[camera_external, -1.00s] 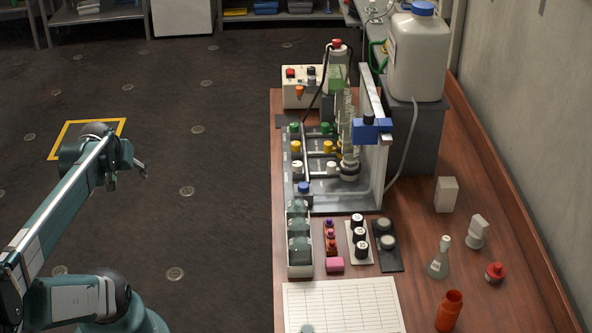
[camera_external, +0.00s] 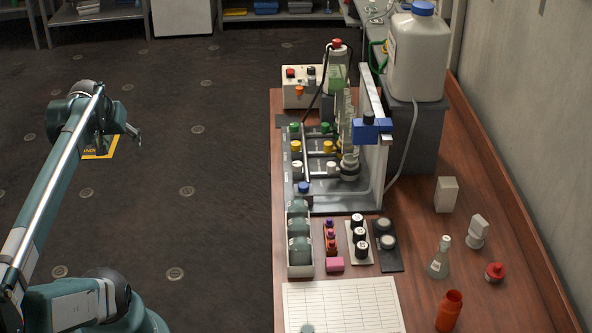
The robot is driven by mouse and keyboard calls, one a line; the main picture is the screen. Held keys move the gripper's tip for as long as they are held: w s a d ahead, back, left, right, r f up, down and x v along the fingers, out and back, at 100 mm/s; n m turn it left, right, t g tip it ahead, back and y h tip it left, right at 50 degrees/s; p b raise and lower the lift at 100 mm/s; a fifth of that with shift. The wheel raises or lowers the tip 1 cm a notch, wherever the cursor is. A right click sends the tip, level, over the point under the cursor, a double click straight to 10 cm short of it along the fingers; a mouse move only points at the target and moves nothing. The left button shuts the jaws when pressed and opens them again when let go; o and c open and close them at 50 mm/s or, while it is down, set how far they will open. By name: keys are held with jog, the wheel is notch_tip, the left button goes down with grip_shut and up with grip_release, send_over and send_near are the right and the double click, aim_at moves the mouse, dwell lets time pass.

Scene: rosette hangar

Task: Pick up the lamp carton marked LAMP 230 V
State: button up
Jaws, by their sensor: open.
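A small pale grey-white box (camera_external: 446,194) stands upright on the right part of the wooden bench, near the wall. It is the only carton-like thing I see there, but I cannot read any marking on it. My gripper (camera_external: 134,133) is at the left, out over the dark floor and well away from the bench. It is small in the view, open and empty.
A clear flask (camera_external: 439,258), a white stoppered piece (camera_external: 477,231), a red-capped item (camera_external: 495,272) and an orange bottle (camera_external: 449,310) stand in front of the box. A grey block under a large white jug (camera_external: 418,55) is behind it. A metal-framed apparatus (camera_external: 376,185) stands to its left.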

notch_tip(320, 180, up, 7)
jog(key=w+d+r+m+h+p, duration=0.1)
jog(key=w+d+r+m+p, duration=0.1)
jog(key=w+d+r, duration=0.3)
jog(key=w+d+m+g+h+p, duration=0.1)
jog(key=w+d+p, duration=0.15)
jog(key=d, duration=0.45)
jog(key=w+d+r+m+p, duration=0.1)
jog(key=w+d+r+m, duration=0.15)
jog(key=w+d, duration=0.3)
jog(key=w+d+r+m+g+h+p, duration=0.1)
jog(key=w+d+m+g+p, duration=0.15)
jog(key=d, duration=1.45)
jog(key=w+d+r+m+g+h+p, duration=0.1)
jog(key=w+d+r+m+p, duration=0.2)
jog(key=d, duration=1.3)
jog(key=m+g+p, duration=0.3)
jog(key=m+p, duration=0.5)
send_over(444, 183)
jog(key=a, duration=0.2)
notch_tip(444, 183, down, 31)
jog(key=shift+w+d+f+h, duration=0.15)
jog(key=shift+f+h, duration=0.15)
jog(key=shift+f, duration=0.2)
